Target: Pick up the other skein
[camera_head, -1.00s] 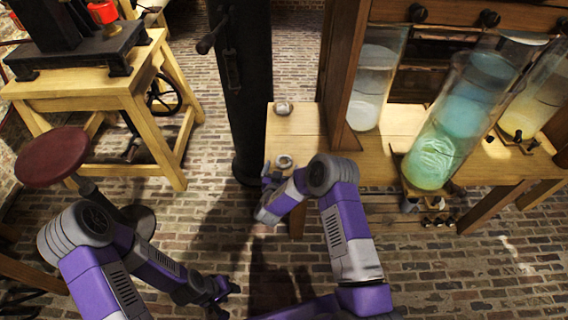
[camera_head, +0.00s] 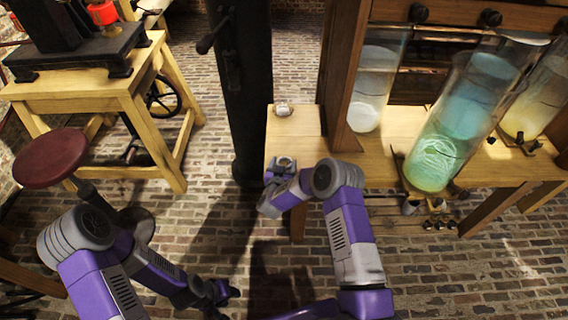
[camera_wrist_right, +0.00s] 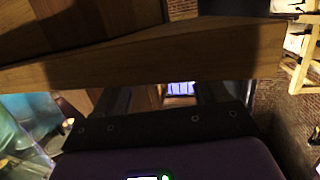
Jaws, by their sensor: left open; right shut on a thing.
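A small pale coiled skein (camera_head: 283,109) lies near the back of the left end of the wooden bench top. My right gripper (camera_head: 281,168) is at the bench's front left edge, in front of that skein and apart from it. It is shut on a small pale thing, which looks like another skein (camera_head: 286,161); my gripper partly hides it. My left gripper (camera_head: 224,291) is open and low over the brick floor, away from the bench. In the right wrist view the fingertips and the held thing cannot be made out.
Glass jars stand along the bench (camera_head: 296,123), including a tall tilted one (camera_head: 436,160) with blue-green contents. A bench post (camera_head: 341,90) rises right of the skein. A dark column (camera_head: 247,100) stands left of the bench. A red stool (camera_head: 52,157) is at far left.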

